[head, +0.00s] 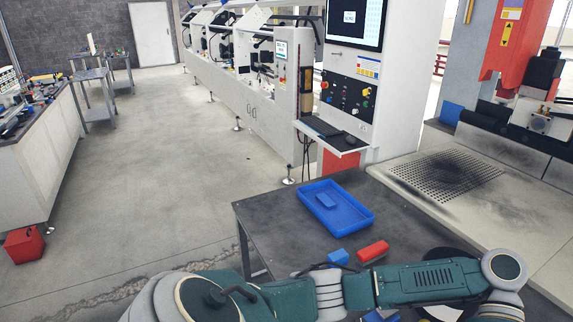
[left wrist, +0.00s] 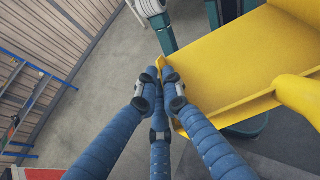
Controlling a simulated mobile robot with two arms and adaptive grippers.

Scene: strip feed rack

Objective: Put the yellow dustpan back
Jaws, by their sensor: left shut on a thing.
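The yellow dustpan (left wrist: 235,60) fills the upper right of the left wrist view, with its rounded yellow handle cut off by the right edge. My left gripper (left wrist: 160,85), with blue padded fingers, is shut on the dustpan's side edge near one corner. The dustpan is held up, with the grey floor seen below it. In the head view the dustpan is not visible. My arm crosses the bottom of that view, and its gripper is not clearly seen there. My right gripper shows in neither view.
A dark table (head: 285,240) carries a blue tray (head: 347,228) with a blue block inside, plus a blue block (head: 338,257) and a red block (head: 373,250). A perforated plate (head: 448,177) lies right. A white machine cabinet (head: 245,100) stands behind. The floor at left is open.

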